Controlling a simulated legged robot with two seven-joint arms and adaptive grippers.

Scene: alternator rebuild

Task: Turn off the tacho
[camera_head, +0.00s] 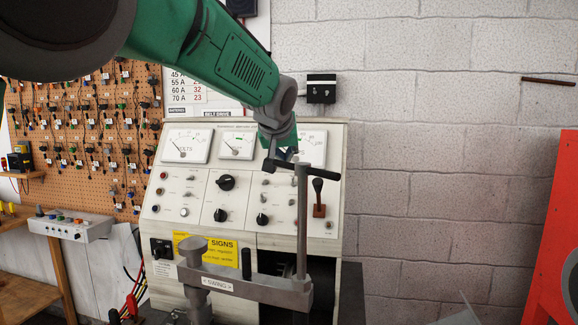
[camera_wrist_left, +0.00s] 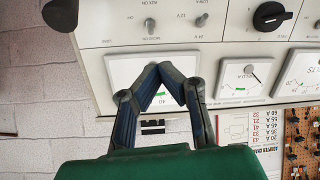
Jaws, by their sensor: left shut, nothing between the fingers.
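My right gripper is out of view.
A grey metal arm marked SWING (camera_head: 240,287) with an upright post (camera_head: 302,225) stands before the panel. A black-knobbed lever (camera_head: 318,195) sits at the panel's right. A pegboard (camera_head: 120,205) hangs left, and a red frame (camera_head: 553,240) stands right.

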